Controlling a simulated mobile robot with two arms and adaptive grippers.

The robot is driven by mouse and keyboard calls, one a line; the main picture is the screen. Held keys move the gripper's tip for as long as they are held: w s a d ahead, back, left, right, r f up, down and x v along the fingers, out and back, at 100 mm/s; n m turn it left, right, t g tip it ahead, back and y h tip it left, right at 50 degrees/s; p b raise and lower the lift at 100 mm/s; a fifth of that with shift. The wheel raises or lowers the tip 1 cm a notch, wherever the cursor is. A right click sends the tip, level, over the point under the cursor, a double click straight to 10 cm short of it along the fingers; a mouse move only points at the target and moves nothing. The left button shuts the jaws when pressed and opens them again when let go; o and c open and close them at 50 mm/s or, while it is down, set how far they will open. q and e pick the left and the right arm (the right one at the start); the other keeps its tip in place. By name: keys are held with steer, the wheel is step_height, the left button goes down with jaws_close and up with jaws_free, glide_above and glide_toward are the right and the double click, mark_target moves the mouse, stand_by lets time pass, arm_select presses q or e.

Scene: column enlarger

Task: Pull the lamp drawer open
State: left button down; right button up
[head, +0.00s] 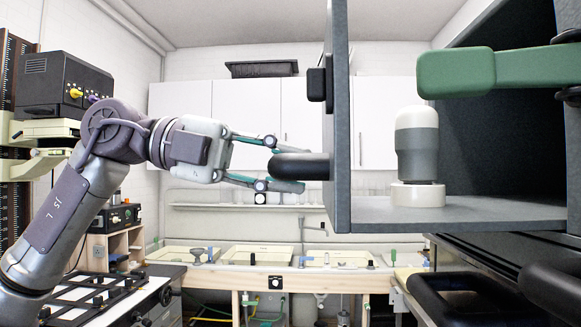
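The lamp drawer (345,120) is at the right in the head view. Its tall grey front panel stands well out to the left of the dark housing. A lamp (417,145) with a white top and grey body stands upright on a white base on the drawer floor (480,212). A black handle (302,167) sticks out from the panel's left face. My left gripper (284,165) is at this handle, with its fingers above and below it. It appears shut on the handle, whose bulk partly hides the fingertips. My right gripper is not in view.
A green rounded bar (455,73) crosses in front of the drawer at upper right. Black rounded bars (445,295) fill the lower right. A bench with trays (255,256) stands at the back. Black equipment (65,85) is at the left.

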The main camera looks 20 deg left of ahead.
arm_select(q)
steer(key=c, duration=0.9)
jaws_free()
steer(key=v, duration=1.2)
steer(key=shift+f, duration=0.1)
